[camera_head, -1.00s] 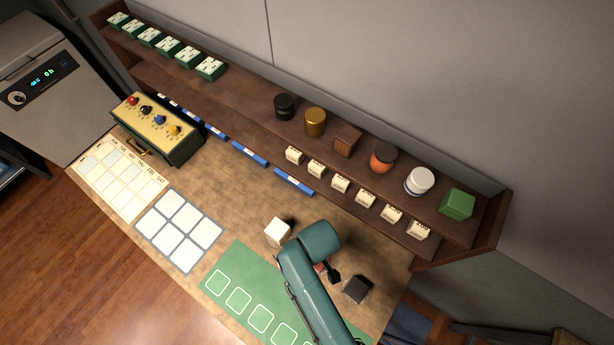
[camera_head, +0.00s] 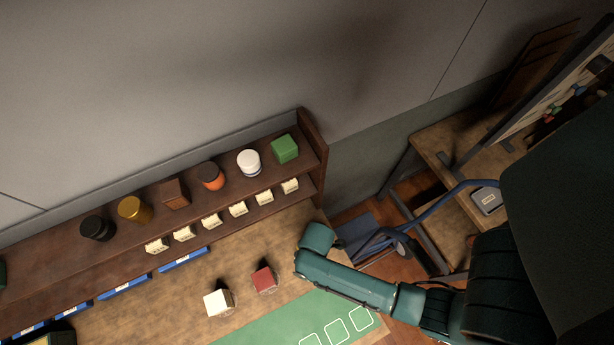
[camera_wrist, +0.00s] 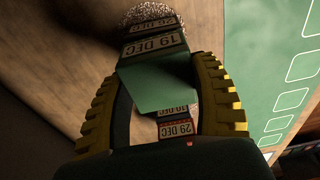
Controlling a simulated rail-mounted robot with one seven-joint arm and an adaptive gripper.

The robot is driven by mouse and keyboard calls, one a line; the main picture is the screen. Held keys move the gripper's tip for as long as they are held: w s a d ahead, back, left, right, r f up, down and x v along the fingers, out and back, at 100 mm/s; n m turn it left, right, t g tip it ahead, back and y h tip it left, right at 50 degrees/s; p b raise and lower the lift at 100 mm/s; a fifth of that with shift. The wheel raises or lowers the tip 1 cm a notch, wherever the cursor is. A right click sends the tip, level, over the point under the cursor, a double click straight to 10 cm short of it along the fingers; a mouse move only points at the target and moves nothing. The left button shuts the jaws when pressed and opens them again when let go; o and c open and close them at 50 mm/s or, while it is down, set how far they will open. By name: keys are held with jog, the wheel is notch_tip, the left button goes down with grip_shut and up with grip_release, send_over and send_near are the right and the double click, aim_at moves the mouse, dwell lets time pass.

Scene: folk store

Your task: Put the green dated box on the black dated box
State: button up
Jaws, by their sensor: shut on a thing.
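My gripper (camera_wrist: 165,105) has its yellow ribbed fingers shut on the green dated box (camera_wrist: 165,88), whose label reads 19 DEC. In the head view my arm's end is over the right part of the table and hides the held box. Beyond the held box in the wrist view is a speckled top with a label reading 26 DEC (camera_wrist: 155,25); I cannot tell if this is the black dated box. The black box is not visible in the head view now. A red box (camera_head: 264,280) stands left of my arm; a red-edged 29 DEC label (camera_wrist: 175,130) shows between my fingers.
A white box (camera_head: 218,303) stands left of the red one. The green mat (camera_head: 270,325) lies along the table's front. The shelf (camera_head: 130,235) behind holds jars, small date blocks and a green block (camera_head: 285,149). A blue-framed cart (camera_head: 400,245) stands past the table's right end.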

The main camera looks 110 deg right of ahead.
jog(key=shift+f, duration=0.15)
jog(key=shift+f, duration=0.15)
jog(key=o, duration=1.2)
jog(key=r, duration=0.4)
jog(key=s+r, duration=0.1)
jog(key=r, duration=0.7)
jog(key=shift+s+d+r+p, duration=0.15)
jog(key=shift+s+p, duration=0.05)
jog(key=shift+p, duration=0.2)
